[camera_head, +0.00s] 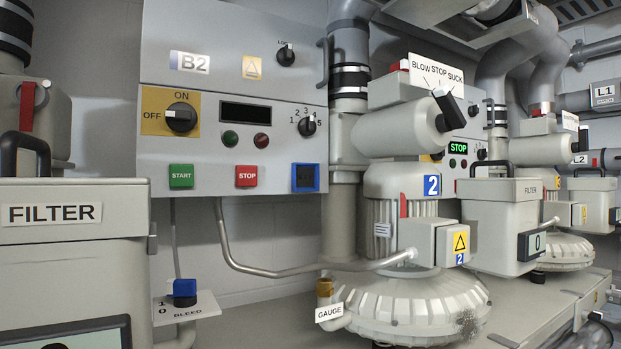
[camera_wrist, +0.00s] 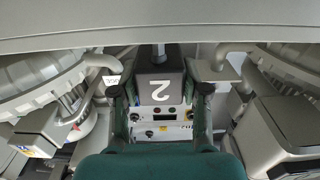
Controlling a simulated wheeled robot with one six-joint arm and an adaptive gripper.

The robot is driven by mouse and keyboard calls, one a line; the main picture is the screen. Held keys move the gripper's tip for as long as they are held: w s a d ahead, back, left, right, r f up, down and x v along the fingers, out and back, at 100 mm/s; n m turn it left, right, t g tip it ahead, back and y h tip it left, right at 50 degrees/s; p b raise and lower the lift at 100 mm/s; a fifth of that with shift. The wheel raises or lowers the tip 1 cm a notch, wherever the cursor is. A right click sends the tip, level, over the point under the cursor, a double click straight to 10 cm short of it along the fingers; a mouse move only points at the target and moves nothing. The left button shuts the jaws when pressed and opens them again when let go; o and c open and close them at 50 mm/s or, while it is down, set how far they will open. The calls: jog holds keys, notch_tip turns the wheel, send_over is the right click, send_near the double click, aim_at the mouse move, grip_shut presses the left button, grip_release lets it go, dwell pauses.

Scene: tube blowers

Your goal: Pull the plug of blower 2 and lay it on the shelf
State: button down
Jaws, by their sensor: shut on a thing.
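Blower 2 (camera_head: 405,220) stands right of centre in the head view, a pale ribbed motor on a round housing with a blue "2" label. In the wrist view, a dark grey block, the plug (camera_wrist: 171,72), bears a white "2" that reads turned over. My gripper (camera_wrist: 160,92) has a finger on each side of this block and is shut on it. A grey rod or cable runs from the block's top edge. I cannot tell whether the plug is still seated. Neither the plug nor my gripper shows in the head view.
The B2 control panel (camera_head: 232,95) hangs left of the blower. The filter box (camera_head: 70,260) fills the lower left. In the wrist view, round ribbed housings (camera_wrist: 35,78) flank the gripper, and a grey box (camera_wrist: 285,125) is close on the right. A pale edge (camera_wrist: 160,22) crosses the top.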

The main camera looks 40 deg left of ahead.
jog(key=shift+f, duration=1.1)
dwell(0.6)
jog(key=c, duration=0.5)
grip_release()
